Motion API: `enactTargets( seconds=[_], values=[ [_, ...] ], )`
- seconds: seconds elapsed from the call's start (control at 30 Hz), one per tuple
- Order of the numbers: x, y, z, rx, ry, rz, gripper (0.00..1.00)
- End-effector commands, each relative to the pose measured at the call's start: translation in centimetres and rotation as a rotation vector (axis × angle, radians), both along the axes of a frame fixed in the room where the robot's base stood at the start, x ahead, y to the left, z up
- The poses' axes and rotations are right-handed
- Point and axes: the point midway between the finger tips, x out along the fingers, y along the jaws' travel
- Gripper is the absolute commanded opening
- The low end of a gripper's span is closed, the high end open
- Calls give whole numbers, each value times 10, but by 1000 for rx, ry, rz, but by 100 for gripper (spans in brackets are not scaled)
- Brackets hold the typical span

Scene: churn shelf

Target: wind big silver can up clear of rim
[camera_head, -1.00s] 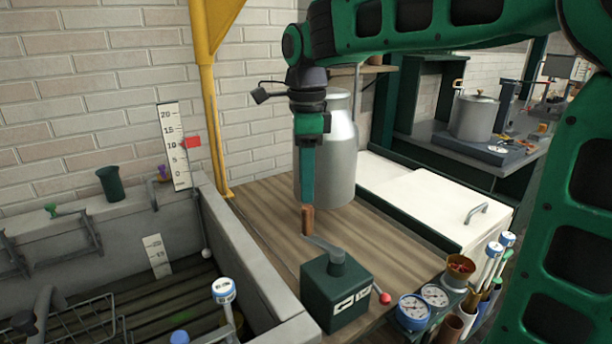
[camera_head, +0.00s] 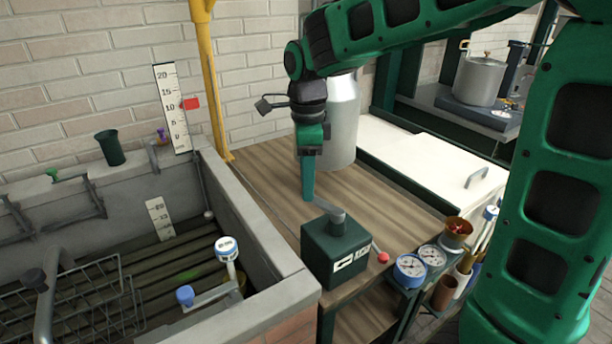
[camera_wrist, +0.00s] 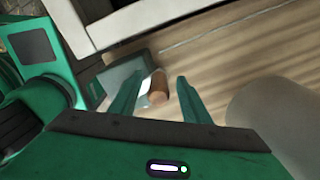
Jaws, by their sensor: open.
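The big silver can (camera_head: 345,122) shows in the head view behind my arm, over the wooden bench top. My arm hides part of it, and I cannot tell whether its base touches the wood. A green winch box (camera_head: 336,252) with a grey crank arm (camera_head: 328,208) stands at the front of the bench. The crank's wooden handle (camera_wrist: 158,88) shows in the wrist view between my fingers; in the head view my fingers hide it. My gripper (camera_wrist: 157,84) is open, pointing down, one finger each side of the handle. A pale rounded surface (camera_wrist: 275,120) at the right of the wrist view is probably the can.
A concrete trough (camera_head: 250,225) with a wire basket (camera_head: 75,315) lies left. A wall scale (camera_head: 171,108) has a red marker (camera_head: 190,104) a little above 10. A red-knobbed lever (camera_head: 383,257) sticks out beside the winch. Dials (camera_head: 411,267) and a white lid (camera_head: 425,160) are right.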

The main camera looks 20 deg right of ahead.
Motion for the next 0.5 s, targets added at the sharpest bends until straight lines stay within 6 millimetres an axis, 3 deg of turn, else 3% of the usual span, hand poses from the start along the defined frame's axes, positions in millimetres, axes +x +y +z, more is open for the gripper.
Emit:
enactTargets(
  seconds=[0.07, 0.23, 0.4, 0.5],
  values=[
    [0, 0, 0, 0, 0, 0, 41],
    [0, 0, 0, 0, -1, 0, 0],
    [1, -2, 0, 0, -2, -2, 0],
    [3, -14, 1, 0, -2, -7, 0]
  ],
)
